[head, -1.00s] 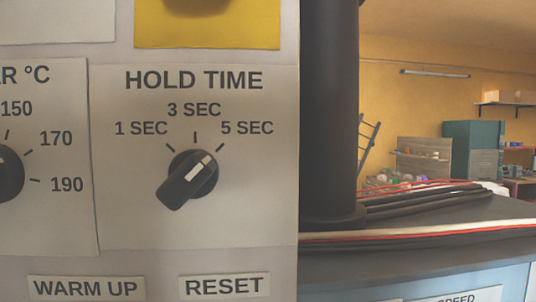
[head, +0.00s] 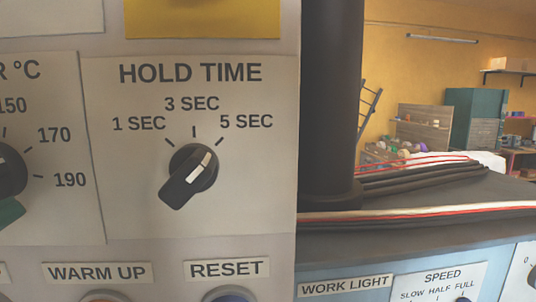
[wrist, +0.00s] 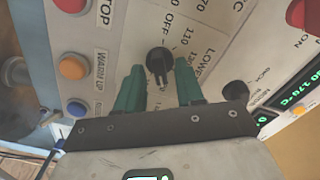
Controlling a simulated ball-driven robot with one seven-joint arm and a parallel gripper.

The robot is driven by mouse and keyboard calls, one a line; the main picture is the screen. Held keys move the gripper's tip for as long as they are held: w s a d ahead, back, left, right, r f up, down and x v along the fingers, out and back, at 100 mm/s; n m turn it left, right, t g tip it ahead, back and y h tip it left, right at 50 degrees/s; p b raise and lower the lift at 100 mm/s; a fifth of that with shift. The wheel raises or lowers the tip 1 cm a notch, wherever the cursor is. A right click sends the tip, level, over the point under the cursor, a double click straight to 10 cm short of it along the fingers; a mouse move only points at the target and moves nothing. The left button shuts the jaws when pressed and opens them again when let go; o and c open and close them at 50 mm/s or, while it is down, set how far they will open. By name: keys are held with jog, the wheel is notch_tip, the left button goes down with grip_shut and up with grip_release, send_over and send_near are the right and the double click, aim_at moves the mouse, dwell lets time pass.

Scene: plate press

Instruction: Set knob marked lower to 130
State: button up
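The lower knob (wrist: 158,62) is a black dial with a bar grip in the wrist view, next to partly hidden lettering that reads as "LOWE" and marks such as OFF and 110. My gripper (wrist: 160,88) is open, with one green finger on each side of the knob's near end; I cannot tell whether they touch it. The knob's exact setting is unclear. In the head view, a cut-off black knob (head: 9,170) with marks 150, 170 and 190 is at the left edge, and a green fingertip (head: 10,212) shows just below it.
The hold time knob (head: 189,175) is right of the dial in the head view. Warm up and reset buttons lie below. In the wrist view, an orange button (wrist: 72,66), a blue button (wrist: 77,108) and another black knob (wrist: 235,93) flank my gripper.

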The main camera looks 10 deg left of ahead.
grip_shut()
jog(key=shift+n, duration=0.3)
jog(key=shift+a+r+n+p, duration=0.15)
jog(key=shift+n+p, duration=1.25)
jog(key=shift+n, duration=2.35)
jog(key=shift+a+f+n+p, duration=0.1)
jog(key=shift+n+p, duration=1.3)
jog(key=shift+n, duration=2.35)
jog(key=shift+o, duration=0.4)
grip_release()
jog(key=shift+s, duration=0.1)
